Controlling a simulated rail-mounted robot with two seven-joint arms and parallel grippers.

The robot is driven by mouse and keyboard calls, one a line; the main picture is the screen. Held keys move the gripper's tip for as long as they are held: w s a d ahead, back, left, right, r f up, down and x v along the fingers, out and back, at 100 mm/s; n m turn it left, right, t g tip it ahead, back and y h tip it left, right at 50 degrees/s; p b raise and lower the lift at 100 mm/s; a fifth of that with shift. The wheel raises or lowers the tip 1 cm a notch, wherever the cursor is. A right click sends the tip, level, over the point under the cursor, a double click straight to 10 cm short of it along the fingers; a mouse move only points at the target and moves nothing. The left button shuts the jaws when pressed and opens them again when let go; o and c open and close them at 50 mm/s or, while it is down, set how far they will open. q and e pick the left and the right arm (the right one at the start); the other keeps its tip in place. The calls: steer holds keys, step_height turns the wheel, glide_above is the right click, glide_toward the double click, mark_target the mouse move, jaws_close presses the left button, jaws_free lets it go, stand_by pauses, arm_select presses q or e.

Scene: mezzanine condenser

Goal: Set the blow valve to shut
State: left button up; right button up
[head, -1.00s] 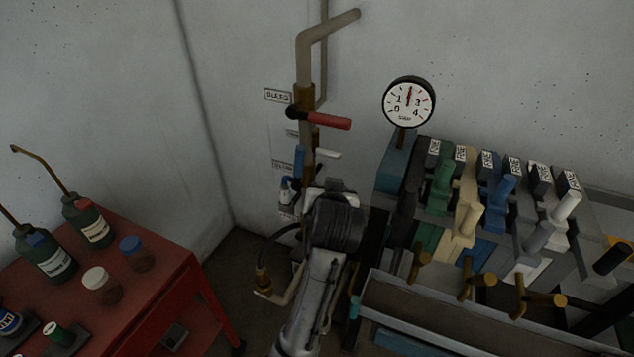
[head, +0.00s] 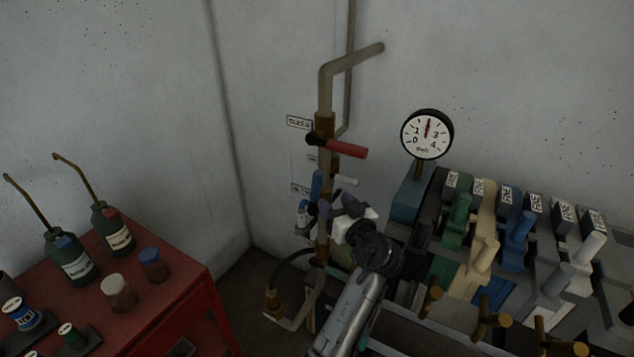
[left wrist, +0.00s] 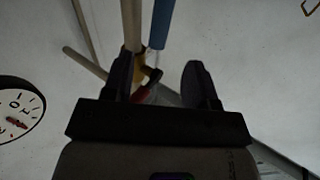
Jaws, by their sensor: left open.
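A vertical pipe (head: 325,100) on the wall carries several lever valves. The upper lever has a red handle (head: 346,152), pointing right. I cannot tell which is the blow valve; the lower labels are too small or hidden. My left gripper (head: 338,208) is open beside the pipe, just below these handles. My right gripper is not in view.
A round gauge (head: 427,134) stands right of the pipe, above a bank of coloured levers (head: 517,238). A red cabinet (head: 185,283) with bottles and jars is at left. A hose (head: 280,268) hangs at the pipe's foot.

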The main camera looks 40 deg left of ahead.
mark_target(319, 185)
arm_select(q)
steer(key=x, duration=1)
jaws_close()
stand_by(0.4)
